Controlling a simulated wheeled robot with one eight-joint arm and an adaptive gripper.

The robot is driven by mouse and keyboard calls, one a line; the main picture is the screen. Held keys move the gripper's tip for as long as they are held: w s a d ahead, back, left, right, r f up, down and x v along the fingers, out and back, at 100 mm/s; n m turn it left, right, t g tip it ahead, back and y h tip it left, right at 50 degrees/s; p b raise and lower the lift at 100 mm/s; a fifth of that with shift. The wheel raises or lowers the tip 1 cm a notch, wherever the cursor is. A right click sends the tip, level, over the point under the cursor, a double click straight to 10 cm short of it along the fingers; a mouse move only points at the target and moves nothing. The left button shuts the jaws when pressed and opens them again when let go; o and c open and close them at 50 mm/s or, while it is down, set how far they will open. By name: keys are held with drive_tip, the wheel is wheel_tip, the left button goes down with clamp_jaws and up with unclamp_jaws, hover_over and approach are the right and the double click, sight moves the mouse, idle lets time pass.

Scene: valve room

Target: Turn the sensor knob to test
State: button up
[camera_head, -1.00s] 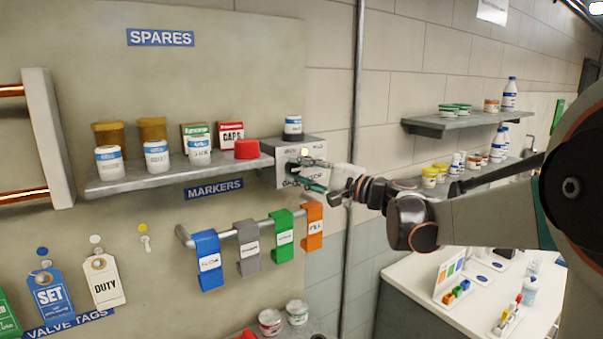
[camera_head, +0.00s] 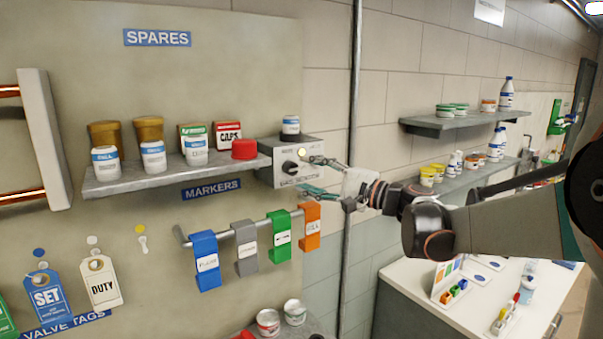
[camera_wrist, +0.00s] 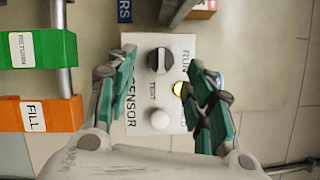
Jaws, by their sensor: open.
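The sensor knob (camera_head: 290,168) is a black dial on the front of a light grey box (camera_head: 265,177) at the right end of the spares shelf. In the wrist view the knob (camera_wrist: 159,60) shows a pale bar across it. The panel (camera_wrist: 140,45) carries the words SENSOR, RUN and TEST, with TEST printed beside the knob. My gripper (camera_head: 317,176) is open and empty, right of the box and apart from the knob. In the wrist view its green-padded fingers (camera_wrist: 160,92) stand on either side of the panel, with the knob lying beyond the fingertips between them.
A lit yellow lamp (camera_wrist: 178,88) and a white round button (camera_wrist: 159,119) are on the panel. A white jar (camera_head: 291,126) stands on the box. The spares shelf (camera_head: 130,183) is at left; coloured markers, including an orange one (camera_head: 309,228), hang below. A vertical pipe (camera_head: 354,90) runs behind my gripper.

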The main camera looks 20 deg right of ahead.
drive_tip(key=v, duration=0.8)
drive_tip(key=shift+s+d, duration=0.15)
